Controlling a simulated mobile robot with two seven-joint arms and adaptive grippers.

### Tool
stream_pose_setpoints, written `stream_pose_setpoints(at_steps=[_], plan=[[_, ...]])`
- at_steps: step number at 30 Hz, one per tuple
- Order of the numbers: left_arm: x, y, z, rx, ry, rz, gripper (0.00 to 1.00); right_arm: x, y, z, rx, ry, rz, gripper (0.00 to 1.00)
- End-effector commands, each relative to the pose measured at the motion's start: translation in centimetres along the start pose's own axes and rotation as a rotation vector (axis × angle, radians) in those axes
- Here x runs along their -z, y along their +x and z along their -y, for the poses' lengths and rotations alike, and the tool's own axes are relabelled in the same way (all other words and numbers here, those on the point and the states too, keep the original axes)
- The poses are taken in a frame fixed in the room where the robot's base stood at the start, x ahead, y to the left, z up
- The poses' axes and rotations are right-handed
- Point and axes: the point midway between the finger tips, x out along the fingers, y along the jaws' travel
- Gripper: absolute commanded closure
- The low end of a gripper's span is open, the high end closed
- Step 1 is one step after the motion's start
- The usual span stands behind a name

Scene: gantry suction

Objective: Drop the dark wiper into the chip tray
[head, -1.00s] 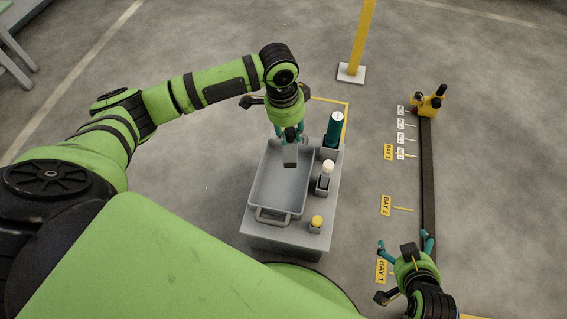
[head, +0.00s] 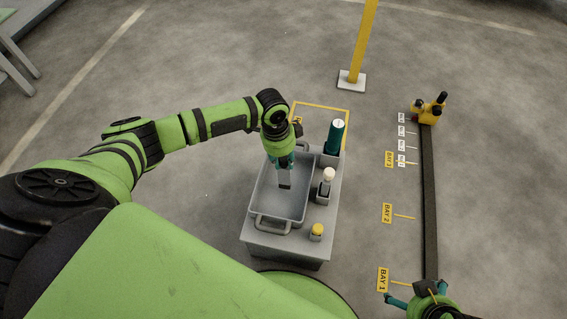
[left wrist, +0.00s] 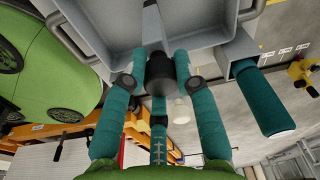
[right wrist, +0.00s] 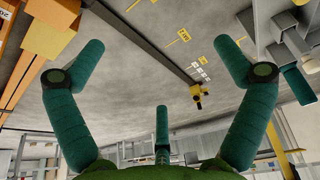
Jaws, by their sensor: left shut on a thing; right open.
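The chip tray (head: 258,203) is a grey open tray with a handle on a grey cart. My left gripper (head: 284,163) is over the tray. It is shut on the dark wiper, whose grey, flat lower part (head: 285,181) points down over the tray. In the left wrist view the wiper's dark round grip (left wrist: 160,72) sits between the teal fingers, and the tray (left wrist: 215,22) lies beyond. I cannot tell whether the wiper touches the tray floor. My right gripper (right wrist: 160,60) is open and empty, away to the right near the dark rail.
A teal cylinder (head: 335,137), a white-topped bottle (head: 326,186) and a yellow-capped item (head: 317,231) stand along the cart's right side. A dark floor rail (head: 428,190) with a yellow end piece (head: 428,108) runs farther right. A yellow post (head: 360,45) stands behind. Floor between cart and rail is clear.

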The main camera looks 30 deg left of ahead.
Motion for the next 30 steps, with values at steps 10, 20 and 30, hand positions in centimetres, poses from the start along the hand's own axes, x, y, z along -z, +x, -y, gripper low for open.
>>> stream_pose_setpoints(at_steps=[10,20,30], plan=[[-0.2,1.5,0.0,0.001,0.0,0.0,1.0,0.5,-1.3,0.0,-0.002,-0.001,-0.031,0.0],[-0.2,1.8,0.0,0.0,0.0,0.0,0.47,0.8,-1.3,0.0,-0.002,-0.002,-0.048,0.0],[-0.2,1.4,0.0,0.001,0.0,0.0,0.47,0.7,-1.3,0.0,-0.001,-0.002,-0.04,0.0]])
